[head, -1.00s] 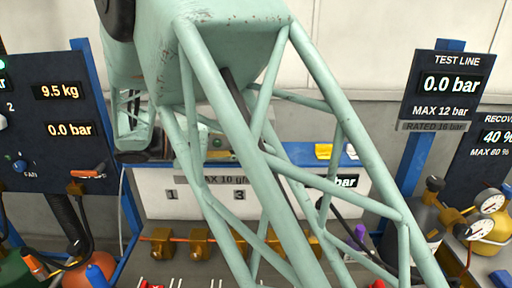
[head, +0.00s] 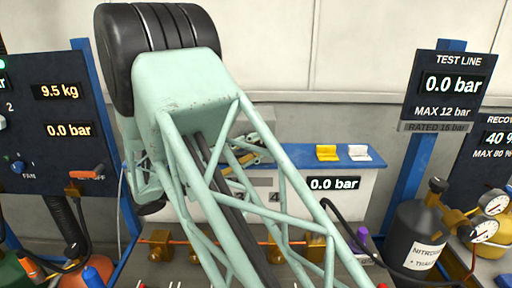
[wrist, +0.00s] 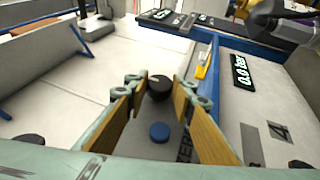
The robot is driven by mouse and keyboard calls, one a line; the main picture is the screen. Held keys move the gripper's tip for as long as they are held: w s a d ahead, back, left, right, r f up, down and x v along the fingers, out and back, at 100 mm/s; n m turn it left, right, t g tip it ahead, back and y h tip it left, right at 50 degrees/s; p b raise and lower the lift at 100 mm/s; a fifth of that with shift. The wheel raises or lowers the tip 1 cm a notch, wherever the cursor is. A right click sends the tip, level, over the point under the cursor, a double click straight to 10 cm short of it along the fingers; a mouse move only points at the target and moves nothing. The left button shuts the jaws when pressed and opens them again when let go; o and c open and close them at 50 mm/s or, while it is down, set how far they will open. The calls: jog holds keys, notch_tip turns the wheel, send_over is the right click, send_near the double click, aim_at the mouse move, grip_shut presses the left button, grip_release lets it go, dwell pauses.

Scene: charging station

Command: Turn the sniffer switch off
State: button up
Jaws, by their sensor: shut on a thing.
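The wrist view shows a black round knob (wrist: 159,86) on a grey panel, between the two fingertips of my gripper (wrist: 160,93). My gripper's wood-coloured fingers are shut on this knob. I take it for the sniffer switch; no label for it can be read. A blue round button (wrist: 159,132) sits on the panel between the fingers, nearer the camera, beside partly hidden lettering. In the head view my arm covers most of the gripper, and the knob cannot be seen.
A 0.0 bar display (head: 333,184) is on the white panel. A black nitrogen cylinder (head: 419,238) with gauges stands at right. Brass valves (head: 160,246) line the bench below my arm.

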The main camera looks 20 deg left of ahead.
jog(key=o, duration=0.9)
jog(key=shift+s+a, duration=0.1)
jog(key=shift+v, duration=5.85)
